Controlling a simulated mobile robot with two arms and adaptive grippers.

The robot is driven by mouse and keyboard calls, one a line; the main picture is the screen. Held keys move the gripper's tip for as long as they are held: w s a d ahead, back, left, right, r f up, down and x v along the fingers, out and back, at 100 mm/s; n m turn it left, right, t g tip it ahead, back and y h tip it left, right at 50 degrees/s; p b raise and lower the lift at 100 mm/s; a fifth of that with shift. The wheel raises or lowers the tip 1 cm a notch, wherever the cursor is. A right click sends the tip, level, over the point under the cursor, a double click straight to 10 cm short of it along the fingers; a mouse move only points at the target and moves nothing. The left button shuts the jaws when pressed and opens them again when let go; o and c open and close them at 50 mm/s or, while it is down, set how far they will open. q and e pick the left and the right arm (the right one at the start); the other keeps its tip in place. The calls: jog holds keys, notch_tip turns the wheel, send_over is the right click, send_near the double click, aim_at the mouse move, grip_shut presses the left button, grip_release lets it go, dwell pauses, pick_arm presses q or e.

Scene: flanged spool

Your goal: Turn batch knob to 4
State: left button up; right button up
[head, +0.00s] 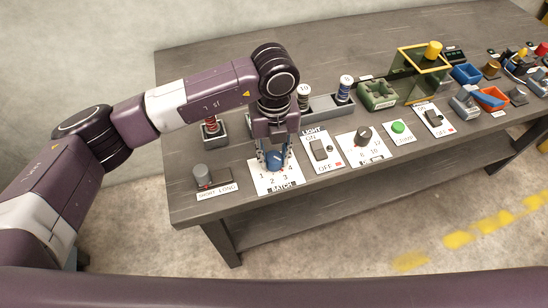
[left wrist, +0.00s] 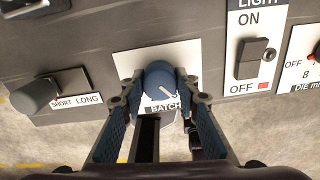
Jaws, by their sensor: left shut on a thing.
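The blue batch knob (head: 275,160) sits on a white plate (head: 262,187) marked 1, 2, 3 and 4, with BATCH at its front edge. My left gripper (head: 275,155) points down over the plate and is shut on the knob. In the left wrist view the knob (left wrist: 160,79) shows between the far ends of the fingers, with a pale pointer line toward the lower right. The fingers hide most of the numbers there, so I cannot tell exactly which number the line meets. My right gripper is not in view.
A grey SHORT/LONG knob (head: 202,175) stands to the left. The LIGHT switch (head: 319,149) is close on the right, then a black dial (head: 363,134) and a green button (head: 398,127). The table's front edge is near.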

aim_at(274, 156)
pick_arm(q)
jog(key=n+b, duration=0.1)
jog(key=n, duration=0.4)
jog(key=shift+w+r+n, duration=0.1)
jog(key=shift+n, duration=0.2)
dwell(0.4)
jog(key=o, duration=1.2)
jog(key=shift+c, duration=0.2)
notch_tip(274, 156, up, 12)
